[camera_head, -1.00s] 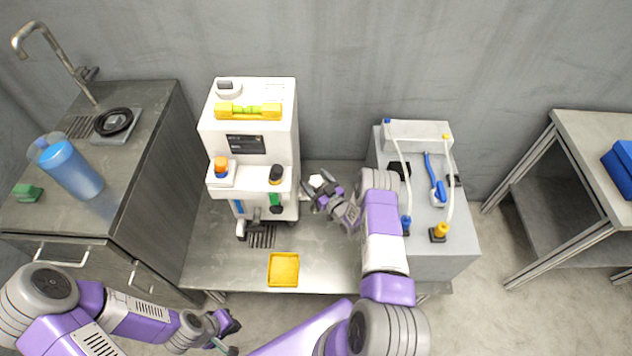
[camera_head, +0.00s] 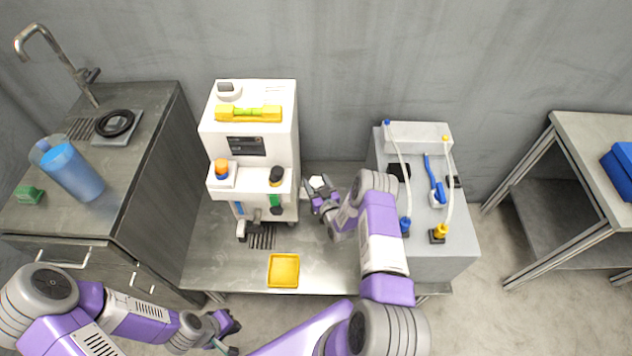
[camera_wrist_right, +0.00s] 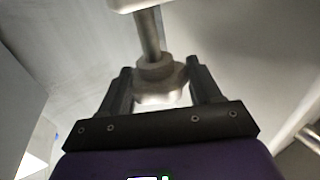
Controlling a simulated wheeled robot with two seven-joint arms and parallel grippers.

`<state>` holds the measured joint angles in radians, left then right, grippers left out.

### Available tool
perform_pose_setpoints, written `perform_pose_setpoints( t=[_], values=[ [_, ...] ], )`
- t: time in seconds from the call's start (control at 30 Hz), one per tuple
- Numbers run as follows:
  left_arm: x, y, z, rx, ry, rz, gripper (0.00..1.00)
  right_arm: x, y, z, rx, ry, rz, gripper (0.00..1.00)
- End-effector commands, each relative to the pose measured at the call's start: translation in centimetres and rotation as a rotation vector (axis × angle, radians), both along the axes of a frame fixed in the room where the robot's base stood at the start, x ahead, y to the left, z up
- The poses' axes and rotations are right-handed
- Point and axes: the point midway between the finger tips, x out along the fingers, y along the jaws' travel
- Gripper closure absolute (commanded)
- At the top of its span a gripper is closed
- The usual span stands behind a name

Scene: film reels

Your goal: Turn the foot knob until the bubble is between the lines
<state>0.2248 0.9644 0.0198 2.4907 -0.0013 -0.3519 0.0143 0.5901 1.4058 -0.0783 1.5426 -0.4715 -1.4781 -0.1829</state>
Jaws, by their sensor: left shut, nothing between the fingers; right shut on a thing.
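The white machine (camera_head: 282,100) stands on the metal table, and a yellow spirit level (camera_head: 248,114) with a green vial lies on its top. The bubble and lines are too small to make out. In the right wrist view, a grey foot knob (camera_wrist_right: 160,85) on a metal stem sits under a white body. My right gripper (camera_wrist_right: 160,88) is shut on this knob, one finger on each side. In the head view my right gripper (camera_head: 318,190) is at the machine's lower right, and the knob is hidden there. My left gripper (camera_head: 232,338) is shut and empty at the bottom, away from the machine.
A yellow tray (camera_head: 284,270) lies on the table in front of the machine. A grey box (camera_head: 430,262) with tubes stands right of my right arm. A sink counter (camera_head: 125,185) with a blue jug (camera_head: 75,175) is at the left.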

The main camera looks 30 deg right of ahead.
Motion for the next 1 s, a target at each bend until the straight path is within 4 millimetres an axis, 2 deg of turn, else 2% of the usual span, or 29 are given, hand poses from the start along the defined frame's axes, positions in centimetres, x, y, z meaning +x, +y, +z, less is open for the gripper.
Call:
perform_pose_setpoints(
  t=[0.5, 1.0],
  values=[
    [0.0, 0.0, 0.04, 0.0, 0.0, 0.0, 1.0, -0.09, 0.05, -0.2, 0.004, 0.005, -0.355, 0.67],
    [0.0, 0.0, -0.05, 0.0, 0.0, 0.0, 1.0, -0.18, -0.02, -0.27, 0.004, 0.009, -0.446, 0.68]
  ],
)
